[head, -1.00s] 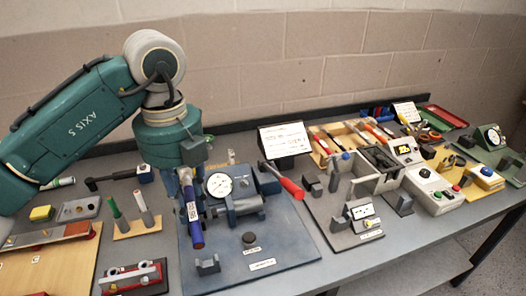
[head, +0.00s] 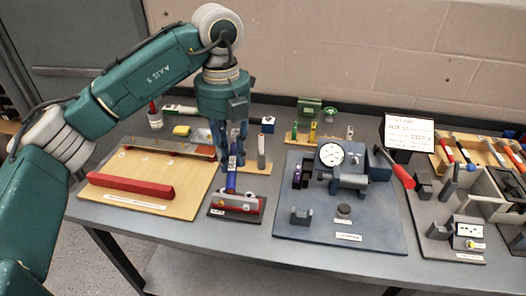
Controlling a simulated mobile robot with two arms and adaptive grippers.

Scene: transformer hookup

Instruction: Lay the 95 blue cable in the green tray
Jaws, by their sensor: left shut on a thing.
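My left gripper (head: 231,158) points down and is shut on an upright blue cable piece (head: 230,184) with a pale label near its top. The lower end of the cable is just above or behind a small dark stand (head: 236,214) with a red and grey block; I cannot tell whether they touch. I cannot make out the green tray for certain; a small green patch shows at the far right edge. My right gripper is not in view.
A wooden board (head: 195,178) with a red bar (head: 131,185) lies on the left. A blue-grey plate (head: 384,232) with a dial gauge (head: 331,154) stands right of the gripper. A white sign (head: 409,131) and a tool rack (head: 466,150) are farther right. The front table strip is clear.

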